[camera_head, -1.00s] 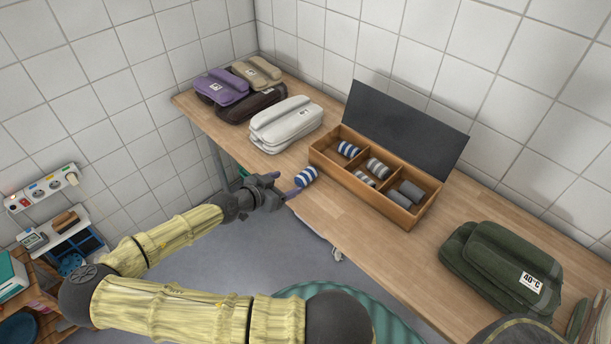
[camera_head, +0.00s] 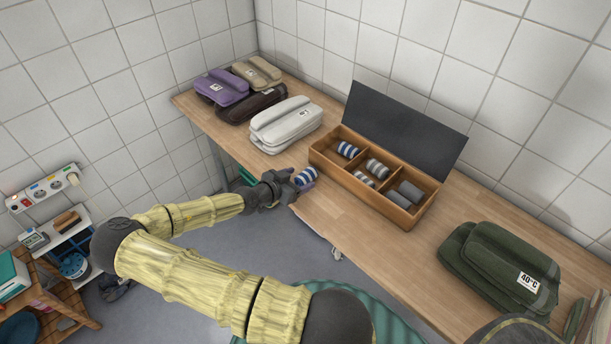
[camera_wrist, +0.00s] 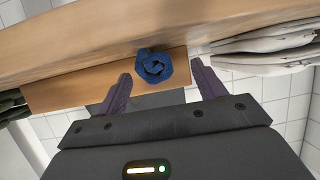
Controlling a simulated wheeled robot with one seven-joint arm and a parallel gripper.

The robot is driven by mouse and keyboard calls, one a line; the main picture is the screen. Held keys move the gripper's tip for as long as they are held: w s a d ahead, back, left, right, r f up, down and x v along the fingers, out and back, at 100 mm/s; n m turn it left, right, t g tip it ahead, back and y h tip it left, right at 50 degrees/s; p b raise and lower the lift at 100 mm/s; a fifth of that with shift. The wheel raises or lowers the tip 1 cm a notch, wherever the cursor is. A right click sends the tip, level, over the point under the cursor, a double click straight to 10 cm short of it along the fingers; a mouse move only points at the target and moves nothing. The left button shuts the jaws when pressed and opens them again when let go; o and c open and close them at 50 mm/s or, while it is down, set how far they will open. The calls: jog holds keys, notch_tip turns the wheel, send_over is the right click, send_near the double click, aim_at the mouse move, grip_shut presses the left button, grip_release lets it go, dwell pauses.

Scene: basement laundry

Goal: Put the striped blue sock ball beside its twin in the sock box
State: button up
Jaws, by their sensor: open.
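The blue-and-white striped sock ball (camera_head: 305,176) lies on the table near its front edge, left of the sock box. In the wrist view its rolled blue end (camera_wrist: 154,67) shows between and just beyond my fingertips. My gripper (camera_head: 288,184) is open at the table's front edge, with the fingers close around the sock ball; I cannot tell whether they touch it. The wooden sock box (camera_head: 345,180) stands open, its dark lid (camera_head: 405,130) raised behind. The twin blue striped sock ball (camera_head: 348,149) sits in the box's back-left compartment.
Grey striped sock balls (camera_head: 377,168) and plain grey ones (camera_head: 411,190) fill other compartments. A white folded stack (camera_head: 286,122) lies left of the box, purple (camera_head: 222,88) and other bundles beyond. A green stack (camera_head: 500,262) lies right. The table between box and green stack is clear.

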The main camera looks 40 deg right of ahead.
aim_at(301, 175)
jog(key=shift+x, duration=0.9)
jog(key=c, duration=1.1)
jog(key=shift+r, duration=0.1)
jog(key=shift+c, duration=0.2)
notch_tip(301, 175, up, 10)
jog(key=shift+f, duration=0.1)
jog(key=shift+p, duration=0.4)
